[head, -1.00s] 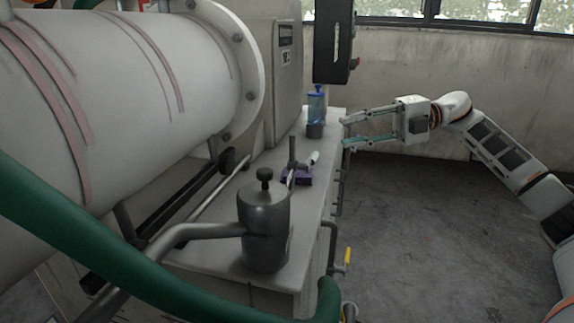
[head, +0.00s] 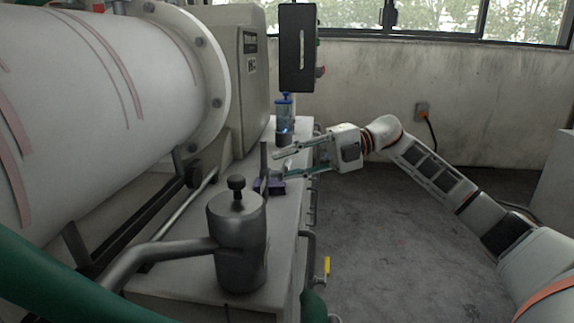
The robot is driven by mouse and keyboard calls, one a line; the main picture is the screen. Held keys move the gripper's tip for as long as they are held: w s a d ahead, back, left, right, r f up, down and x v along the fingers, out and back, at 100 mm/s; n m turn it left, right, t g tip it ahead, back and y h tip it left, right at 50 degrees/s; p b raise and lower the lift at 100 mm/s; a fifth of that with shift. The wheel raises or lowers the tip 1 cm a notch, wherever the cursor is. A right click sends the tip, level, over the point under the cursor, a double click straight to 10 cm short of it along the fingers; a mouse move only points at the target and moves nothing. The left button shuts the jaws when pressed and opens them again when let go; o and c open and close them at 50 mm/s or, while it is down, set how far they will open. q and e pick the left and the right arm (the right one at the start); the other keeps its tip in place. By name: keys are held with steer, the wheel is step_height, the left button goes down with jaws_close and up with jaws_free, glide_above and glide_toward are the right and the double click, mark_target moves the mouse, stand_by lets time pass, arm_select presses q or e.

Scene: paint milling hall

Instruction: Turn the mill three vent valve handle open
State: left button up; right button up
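A yellow handle (head: 326,265) sits on a grey pipe along the right side of the light bench, near the bottom of the head view. I cannot tell whether this is the vent valve handle of mill three, or whether it is open. The large white mill drum (head: 100,95) lies at the left. My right gripper (head: 280,164) is open with nothing visible between its fingers. Its tips point left over the bench, near a dark upright stem and a purple item (head: 270,187). The gripper is well above and behind the yellow handle. My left gripper is not in view.
A grey metal pot (head: 238,245) with a knob and side pipe stands on the bench (head: 270,270). A green hose (head: 60,290) crosses the lower left. The floor at right is clear.

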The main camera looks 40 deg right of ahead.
steer(key=shift+c, duration=0.3)
jaws_close()
steer(key=shift+r, duration=0.1)
